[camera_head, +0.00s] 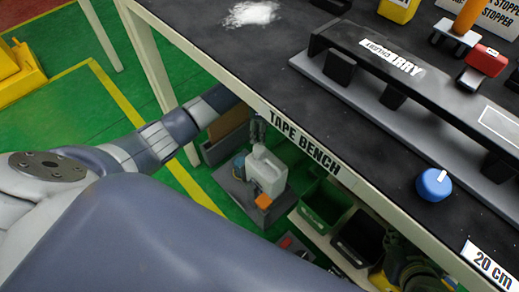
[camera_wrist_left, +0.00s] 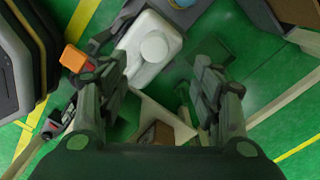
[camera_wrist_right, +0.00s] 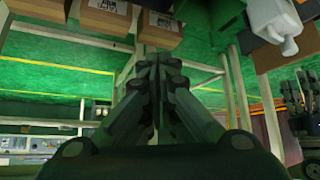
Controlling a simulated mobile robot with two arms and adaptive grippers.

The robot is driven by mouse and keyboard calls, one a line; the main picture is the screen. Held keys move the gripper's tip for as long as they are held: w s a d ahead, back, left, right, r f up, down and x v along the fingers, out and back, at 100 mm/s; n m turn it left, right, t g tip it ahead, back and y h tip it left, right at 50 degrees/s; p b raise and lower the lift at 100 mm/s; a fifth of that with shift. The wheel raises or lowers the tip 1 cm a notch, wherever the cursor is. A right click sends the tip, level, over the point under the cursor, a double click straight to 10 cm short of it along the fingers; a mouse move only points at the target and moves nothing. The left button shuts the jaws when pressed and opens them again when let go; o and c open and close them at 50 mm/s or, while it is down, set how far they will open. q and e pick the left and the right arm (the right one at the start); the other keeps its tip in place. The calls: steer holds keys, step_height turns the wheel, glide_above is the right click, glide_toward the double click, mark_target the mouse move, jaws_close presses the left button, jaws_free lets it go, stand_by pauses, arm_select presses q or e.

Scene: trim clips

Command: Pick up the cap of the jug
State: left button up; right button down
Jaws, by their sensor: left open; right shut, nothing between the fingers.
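The white jug (camera_head: 267,172) stands on a grey base (camera_head: 236,187) under the bench in the head view. Its round white cap (camera_wrist_left: 155,46) shows from above in the left wrist view, on the jug's body (camera_wrist_left: 146,60). My left gripper (camera_wrist_left: 160,70) is open, and the cap lies ahead of its spread fingers, with nothing held.
An orange block (camera_head: 263,202) sits beside the jug. The tape bench (camera_head: 290,135) overhangs the space, with a leg (camera_head: 150,60) at left. A green bin (camera_head: 325,205) and a black bin (camera_head: 360,237) stand right of the jug. Cardboard boxes (camera_wrist_right: 103,18) show in the right wrist view.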

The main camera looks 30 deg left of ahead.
mark_target(259, 147)
arm_select(q)
step_height(259, 147, down, 4)
steer(key=shift+r+b, duration=0.25)
steer(key=shift+b, duration=0.25)
steer(key=shift+f, duration=0.3)
steer(key=f+b, duration=0.1)
steer(key=f, duration=0.1)
steer(key=s+f+b, duration=0.1)
steer(key=f, duration=0.1)
steer(key=shift+f+b, duration=0.3)
steer(key=shift+f, duration=0.15)
arm_select(e)
steer(key=w+a+r+t+y, duration=0.1)
steer(key=w+r+t, duration=0.3)
steer(key=r, duration=0.4)
steer(key=w+a+r+t+y, duration=0.2)
steer(key=w+r+t, duration=0.3)
steer(key=r, duration=0.3)
steer(key=shift+a+r+n+t, duration=0.15)
steer(key=shift+a+n+t, duration=0.15)
steer(key=shift+a+t, duration=0.5)
arm_select(q)
steer(key=shift+c, duration=0.5)
steer(key=shift+w, duration=0.1)
steer(key=c, duration=0.8)
steer(key=shift+o, duration=0.2)
